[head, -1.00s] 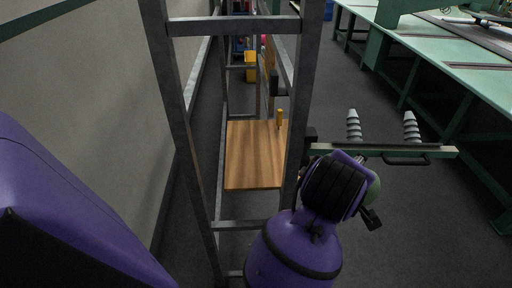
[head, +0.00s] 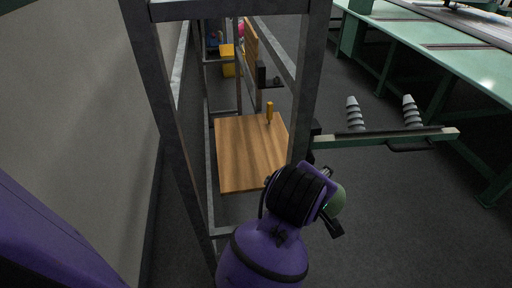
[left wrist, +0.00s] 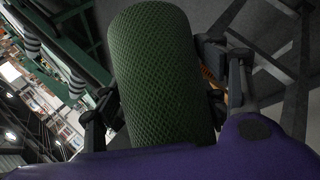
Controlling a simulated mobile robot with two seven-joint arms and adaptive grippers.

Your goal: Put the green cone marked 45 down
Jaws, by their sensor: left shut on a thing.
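The green cone (head: 339,201) shows only as a small rounded part beyond my wrist in the head view. In the left wrist view the green cone (left wrist: 155,75) is large, with a net-like textured surface. My left gripper (left wrist: 162,98) has one finger on each side of it and is shut on it. In the head view my left gripper (head: 331,196) is mostly hidden by my wrist, in front of the metal frame's right post. The cone appears held up off the floor. I cannot read the mark 45. My right gripper is not in view.
A rail (head: 385,137) with two grey ribbed cones (head: 355,113) juts right. Green tables (head: 440,55) stand right; dark floor between is clear.

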